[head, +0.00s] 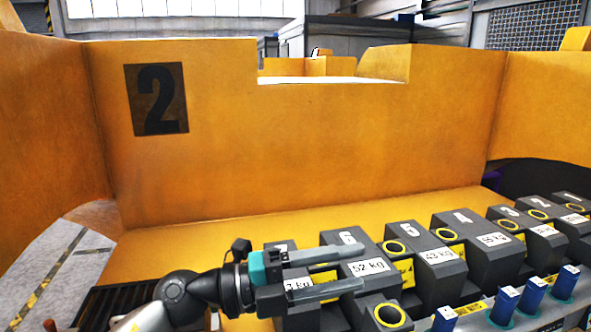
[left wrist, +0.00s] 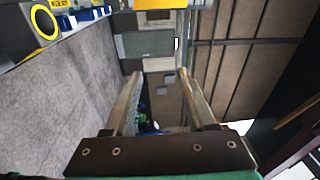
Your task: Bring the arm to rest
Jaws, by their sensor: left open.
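My left gripper (head: 358,267) reaches in from the lower left in the head view, its two grey fingers pointing right in front of the casting numbered 6 (head: 349,239). The fingers are apart with nothing held between them. In the left wrist view both fingers of the left gripper (left wrist: 160,78) stand apart, with only background between them. The arm and fingers partly cover the casting at the left end of the row (head: 280,247). I cannot tell whether the fingers touch any casting. My right gripper is not in view.
Dark castings with number and weight labels, such as casting 5 (head: 409,231) and casting 4 (head: 461,219), run toward the right. Several blue posts (head: 503,304) stand in front. A yellow wall (head: 300,150) marked 2 closes the back. Grey floor (head: 60,270) shows at left.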

